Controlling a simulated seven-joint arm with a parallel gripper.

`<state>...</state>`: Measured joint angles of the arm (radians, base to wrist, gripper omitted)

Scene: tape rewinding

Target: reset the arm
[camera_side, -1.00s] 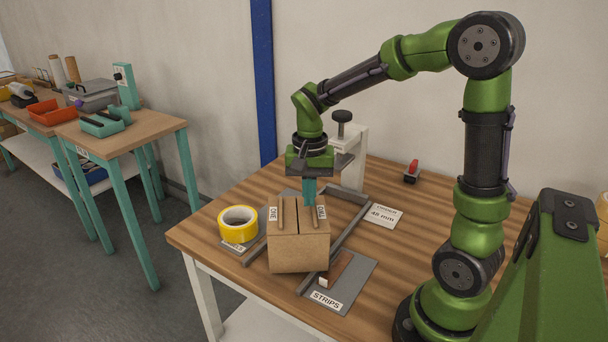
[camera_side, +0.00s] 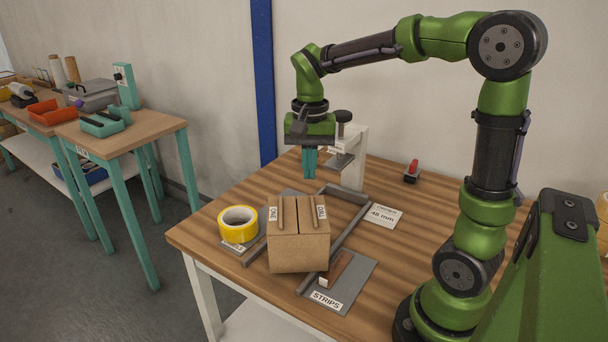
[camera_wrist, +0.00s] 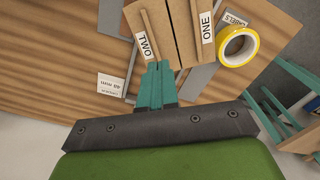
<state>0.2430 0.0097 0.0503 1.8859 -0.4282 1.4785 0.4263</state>
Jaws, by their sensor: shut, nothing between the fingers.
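My gripper (camera_side: 310,163) hangs in the air above and behind the cardboard box, pointing down. Its teal fingers are shut with nothing between them, and they also show in the wrist view (camera_wrist: 158,75). The cardboard box (camera_side: 298,252) stands on the wooden table, apart from the fingers. Two brown strips lie on its top, one on each side of the centre seam. Labels ONE and TWO are on the top, clearly readable in the wrist view.
A yellow tape roll (camera_side: 238,225) lies left of the box. A grey STRIPS mat (camera_side: 352,287) holds a brown block (camera_side: 336,267). A white clamp stand (camera_side: 354,160) rises close right of my gripper. A red-handled tool (camera_side: 412,171) lies behind. The table's right middle is clear.

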